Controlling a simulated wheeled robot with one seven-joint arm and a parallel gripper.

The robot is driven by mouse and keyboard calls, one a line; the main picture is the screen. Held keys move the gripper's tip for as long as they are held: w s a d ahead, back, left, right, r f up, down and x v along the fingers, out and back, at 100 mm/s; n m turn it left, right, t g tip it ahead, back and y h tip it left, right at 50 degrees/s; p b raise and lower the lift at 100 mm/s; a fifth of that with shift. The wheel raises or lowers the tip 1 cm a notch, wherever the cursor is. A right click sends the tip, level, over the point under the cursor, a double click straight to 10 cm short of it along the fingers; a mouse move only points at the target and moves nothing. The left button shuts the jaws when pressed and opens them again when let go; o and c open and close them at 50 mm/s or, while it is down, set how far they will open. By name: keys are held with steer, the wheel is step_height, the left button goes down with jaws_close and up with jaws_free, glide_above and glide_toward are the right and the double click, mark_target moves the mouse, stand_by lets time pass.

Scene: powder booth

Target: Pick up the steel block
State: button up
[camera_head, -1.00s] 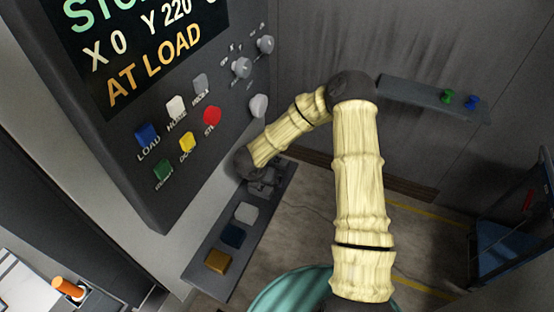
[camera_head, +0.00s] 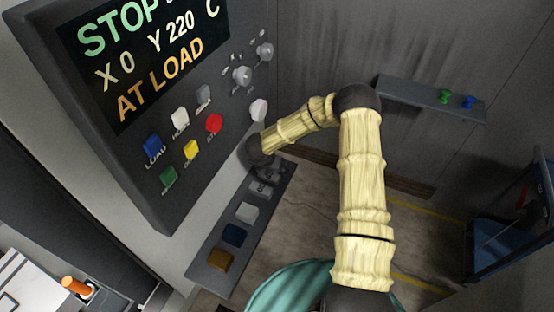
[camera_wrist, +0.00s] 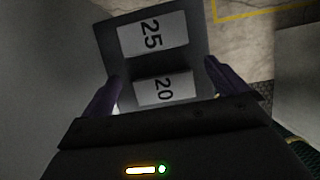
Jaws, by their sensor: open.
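In the head view a grey block (camera_head: 262,188), which looks like the steel block, sits near the far end of a narrow dark shelf (camera_head: 208,277). My gripper (camera_head: 268,172) is right at that end and partly hides it. In the wrist view my gripper (camera_wrist: 164,76) is open, its two dark fingers apart. A light grey face marked 20 (camera_wrist: 165,89) lies between them, and one marked 25 (camera_wrist: 152,37) lies beyond. I cannot tell which marked face belongs to the steel block, or whether the fingers reach down beside it.
A pale block (camera_head: 247,212), a blue block (camera_head: 234,235) and a brown block (camera_head: 221,260) line the same shelf. A control panel (camera_head: 150,195) with buttons and knobs overhangs it on the left. Another wall shelf (camera_head: 415,98) holds small green and blue items. Floor shows to the right.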

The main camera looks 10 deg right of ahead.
steer(key=shift+w+d, duration=0.1)
steer(key=w+d+p, duration=0.1)
steer(key=w, duration=0.1)
steer(key=w+d+p, duration=0.2)
steer(key=shift+r, duration=0.15)
steer(key=shift+w+f+p, duration=0.15)
steer(key=shift+f+p, duration=0.15)
steer(key=shift+f, duration=0.45)
steer(key=shift+d, duration=0.1)
steer(key=shift+c, duration=0.5)
steer(key=c, duration=1.2)
steer(key=shift+r, duration=0.1)
steer(key=shift+r, duration=0.1)
